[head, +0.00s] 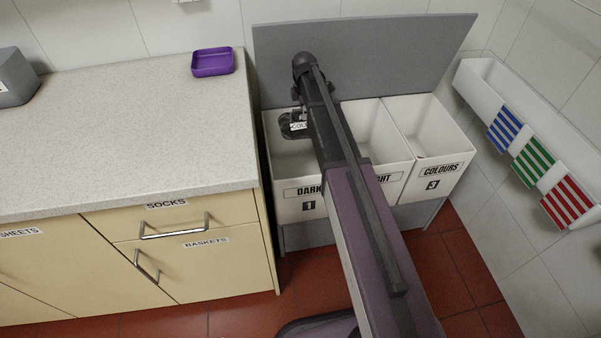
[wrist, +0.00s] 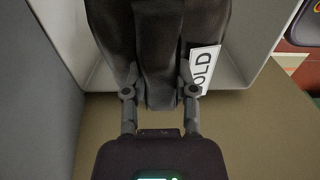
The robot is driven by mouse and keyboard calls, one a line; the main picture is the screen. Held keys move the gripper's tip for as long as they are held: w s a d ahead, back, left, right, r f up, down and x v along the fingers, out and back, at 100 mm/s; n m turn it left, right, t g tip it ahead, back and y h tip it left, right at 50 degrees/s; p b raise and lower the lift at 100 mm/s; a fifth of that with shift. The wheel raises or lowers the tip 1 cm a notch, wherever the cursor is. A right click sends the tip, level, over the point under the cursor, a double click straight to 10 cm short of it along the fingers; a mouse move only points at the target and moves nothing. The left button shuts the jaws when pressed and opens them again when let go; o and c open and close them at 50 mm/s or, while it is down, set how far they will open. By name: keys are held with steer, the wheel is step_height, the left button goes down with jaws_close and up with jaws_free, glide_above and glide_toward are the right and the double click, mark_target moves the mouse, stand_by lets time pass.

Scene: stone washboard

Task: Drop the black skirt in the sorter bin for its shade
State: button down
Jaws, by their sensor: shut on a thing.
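The black skirt (wrist: 150,35) hangs between the two fingers of my gripper (wrist: 158,78), which is shut on it. A white tag ending in "OLD" (wrist: 203,70) shows on the skirt's right side. In the head view a small dark part of the skirt (head: 289,126) shows left of my arm, over the back of the bin marked "DARK 1" (head: 295,205). How far the skirt reaches into the bin I cannot tell.
Right of the dark bin stand a bin whose label ends in "GHT" (head: 392,178), partly hidden, and the "COLOURS 3" bin (head: 436,172). A grey panel (head: 400,60) rises behind them. A counter (head: 120,130) with a purple tray (head: 212,62) is left; a wall trough (head: 500,90) is right.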

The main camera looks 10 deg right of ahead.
steer(key=shift+f, duration=0.2)
stand_by(0.4)
steer(key=shift+f+b, duration=2.85)
steer(key=shift+b, duration=0.1)
steer(key=shift+c, duration=1.6)
jaws_free()
steer(key=shift+s, duration=0.1)
